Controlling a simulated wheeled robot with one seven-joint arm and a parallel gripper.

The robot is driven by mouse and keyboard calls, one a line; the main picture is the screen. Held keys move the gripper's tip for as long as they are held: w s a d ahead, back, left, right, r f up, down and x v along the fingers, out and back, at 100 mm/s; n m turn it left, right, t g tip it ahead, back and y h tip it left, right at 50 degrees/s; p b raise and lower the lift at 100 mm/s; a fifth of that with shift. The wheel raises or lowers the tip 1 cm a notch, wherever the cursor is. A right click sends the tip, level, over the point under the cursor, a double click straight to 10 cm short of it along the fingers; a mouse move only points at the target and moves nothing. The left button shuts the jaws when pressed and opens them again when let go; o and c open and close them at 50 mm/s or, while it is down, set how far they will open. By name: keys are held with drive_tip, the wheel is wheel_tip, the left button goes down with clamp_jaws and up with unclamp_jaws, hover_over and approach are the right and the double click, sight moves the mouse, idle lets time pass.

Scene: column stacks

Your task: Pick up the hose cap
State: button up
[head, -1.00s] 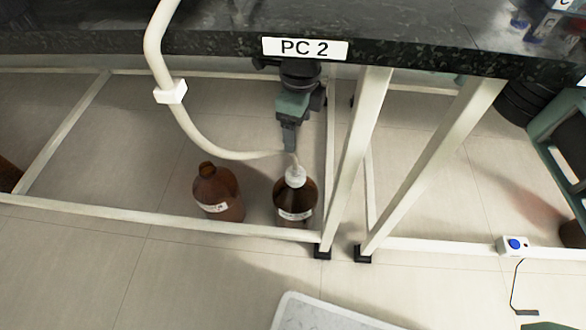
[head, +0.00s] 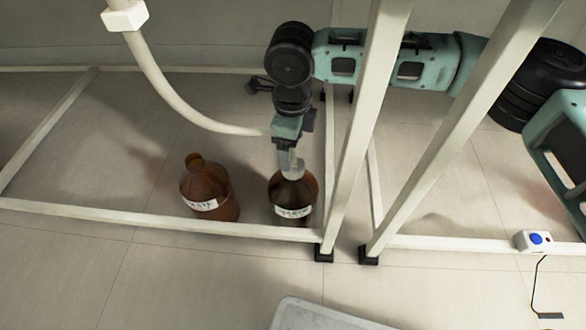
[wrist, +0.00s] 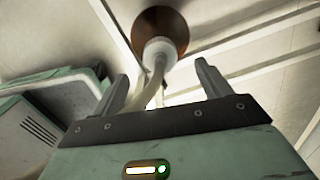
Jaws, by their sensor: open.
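The hose cap (head: 293,171) is a white cap on the neck of the right brown bottle (head: 293,197), which stands on the floor under the bench. A cream hose (head: 178,107) curves down from the upper left to the cap. My gripper (head: 287,160) is right above the cap in the head view and partly hides the cap and the hose end. In the wrist view the cap (wrist: 158,50) sits beyond the two open fingers of my gripper (wrist: 162,82), a little above the line between the fingertips. The hose passes between the fingers. Nothing is held.
A second brown bottle (head: 208,187), without a hose, stands to the left. White frame legs (head: 365,125) rise close to the right of my gripper, with a low bar (head: 170,223) in front. A blue-button box (head: 533,241) sits at the right.

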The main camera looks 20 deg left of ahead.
sight(292, 160)
wheel_tip(292, 160, down, 6)
drive_tip(key=b, duration=0.3)
drive_tip(key=shift+b, duration=0.35)
drive_tip(key=shift+r, duration=0.15)
drive_tip(key=c, duration=1.1)
